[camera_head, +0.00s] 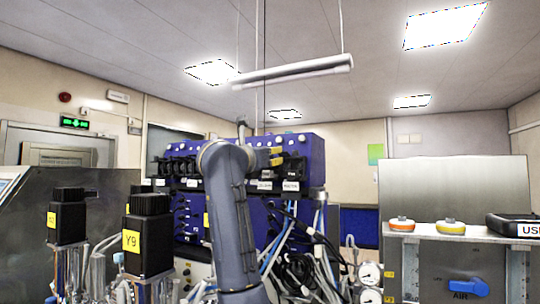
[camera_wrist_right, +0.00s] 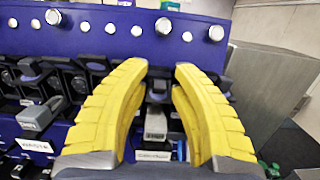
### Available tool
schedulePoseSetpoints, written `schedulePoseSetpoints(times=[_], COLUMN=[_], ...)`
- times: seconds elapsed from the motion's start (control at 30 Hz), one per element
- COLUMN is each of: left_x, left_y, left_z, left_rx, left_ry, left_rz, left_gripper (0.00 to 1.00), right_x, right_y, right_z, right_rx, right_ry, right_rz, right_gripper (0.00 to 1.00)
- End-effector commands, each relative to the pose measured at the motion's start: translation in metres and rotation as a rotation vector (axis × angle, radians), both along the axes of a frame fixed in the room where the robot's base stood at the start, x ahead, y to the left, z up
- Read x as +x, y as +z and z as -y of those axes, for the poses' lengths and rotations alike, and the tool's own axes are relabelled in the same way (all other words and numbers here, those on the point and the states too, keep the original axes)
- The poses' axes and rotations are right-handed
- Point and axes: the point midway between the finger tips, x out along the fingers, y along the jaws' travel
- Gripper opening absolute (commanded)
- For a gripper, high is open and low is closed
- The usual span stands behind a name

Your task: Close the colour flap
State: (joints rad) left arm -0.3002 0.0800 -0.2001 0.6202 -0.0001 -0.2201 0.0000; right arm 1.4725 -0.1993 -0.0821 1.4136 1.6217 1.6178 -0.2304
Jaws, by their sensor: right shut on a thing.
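My right gripper (camera_head: 277,156) has yellow fingers and is at the upper front of the blue bioreactor unit (camera_head: 312,150). In the right wrist view, its fingers (camera_wrist_right: 160,78) reach along both sides of a dark pump head with a grey flap (camera_wrist_right: 155,122). The white label (camera_wrist_right: 153,156) under this flap is too blurred to read surely; I take it for the colour flap. The gripper is shut on it. The fingers hide its sides, and I cannot tell how far it is open. My left gripper is not in view.
More dark pump heads with grey flaps (camera_wrist_right: 38,114) line the panel to the left. Silver knobs (camera_wrist_right: 164,26) run above. Tubes and cables (camera_head: 300,265) hang below. Black motors (camera_head: 149,240) stand front left; a steel panel (camera_head: 455,190) stands right.

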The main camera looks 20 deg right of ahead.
Motion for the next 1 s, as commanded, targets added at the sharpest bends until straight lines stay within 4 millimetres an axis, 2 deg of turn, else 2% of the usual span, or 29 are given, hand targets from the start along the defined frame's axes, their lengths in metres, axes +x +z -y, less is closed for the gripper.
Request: schedulePoseSetpoints(times=[0.73,0.77,0.8,1.0], left_x=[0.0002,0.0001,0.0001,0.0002], left_y=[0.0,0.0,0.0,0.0], left_z=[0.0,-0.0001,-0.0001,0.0], left_rx=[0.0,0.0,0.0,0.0], left_ry=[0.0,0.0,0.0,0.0], left_rz=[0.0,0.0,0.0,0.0], left_gripper=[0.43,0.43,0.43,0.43], right_x=[-0.0004,-0.0004,-0.0003,-0.0003], right_y=[-0.0011,-0.0011,-0.0012,-0.0016], right_z=[0.0005,0.0005,0.0004,0.0003], right_rx=[-0.067,-0.067,-0.067,-0.066], right_ry=[-0.001,-0.001,-0.001,-0.001], right_rz=[0.065,0.065,0.065,0.064], right_gripper=[0.0,0.3,0.34,0.36])
